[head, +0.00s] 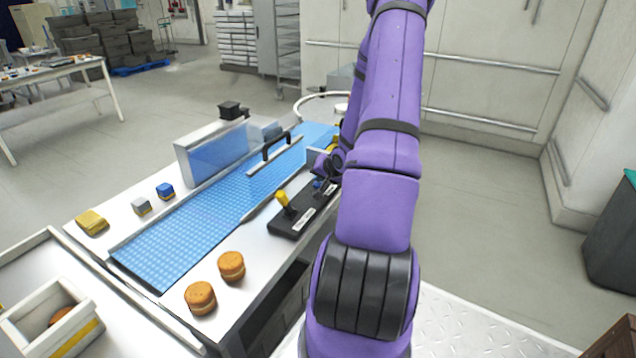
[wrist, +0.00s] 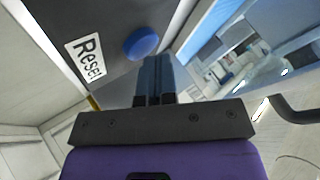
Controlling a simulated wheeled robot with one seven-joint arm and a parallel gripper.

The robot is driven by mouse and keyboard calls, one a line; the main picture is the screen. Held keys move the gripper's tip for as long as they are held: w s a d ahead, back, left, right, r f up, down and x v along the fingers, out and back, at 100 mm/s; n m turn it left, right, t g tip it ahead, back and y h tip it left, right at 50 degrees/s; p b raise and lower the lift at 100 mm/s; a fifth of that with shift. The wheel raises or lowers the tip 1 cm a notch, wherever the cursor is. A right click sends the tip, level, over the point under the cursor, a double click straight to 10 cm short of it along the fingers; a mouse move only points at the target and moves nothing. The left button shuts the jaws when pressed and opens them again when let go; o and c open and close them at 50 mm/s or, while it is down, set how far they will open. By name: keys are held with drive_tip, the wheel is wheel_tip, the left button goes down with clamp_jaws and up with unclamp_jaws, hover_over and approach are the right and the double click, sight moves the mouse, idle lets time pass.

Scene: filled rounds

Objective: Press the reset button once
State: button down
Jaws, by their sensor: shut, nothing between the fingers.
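The reset button is a round blue button (wrist: 141,42) on a dark panel, beside a white label (wrist: 86,58) that reads "Reset". In the head view a bit of blue (head: 317,184) shows on the black control box (head: 290,222), just under my gripper (head: 328,172). My gripper's fingers (wrist: 155,62) are together and empty in the wrist view. Their tips appear just beside the button, on the side away from the label. I cannot tell whether they touch the button or panel. My arm hides part of the box in the head view.
Two filled rounds (head: 231,266) sit on the near ledge. Open floor lies to the right.

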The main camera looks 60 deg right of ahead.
sight(320, 183)
idle(0.3)
drive_tip(key=shift+r, duration=0.9)
drive_tip(key=shift+r, duration=0.1)
drive_tip(key=shift+r, duration=2.45)
drive_tip(key=w+a+r+n+g+h, duration=0.25)
drive_tip(key=a+r+n, duration=0.45)
drive_tip(key=a+r, duration=1.45)
drive_tip(key=s+a+r+n+y, duration=0.2)
drive_tip(key=s+a+r+n, duration=0.1)
drive_tip(key=s+a, duration=0.5)
drive_tip(key=s+a+r+n+y, duration=0.2)
drive_tip(key=s+a+r+y, duration=0.1)
drive_tip(key=s+a, duration=0.6)
drive_tip(key=a+r+g, duration=0.1)
drive_tip(key=a, duration=0.3)
drive_tip(key=shift+s+n, duration=0.15)
drive_tip(key=shift+n, duration=0.25)
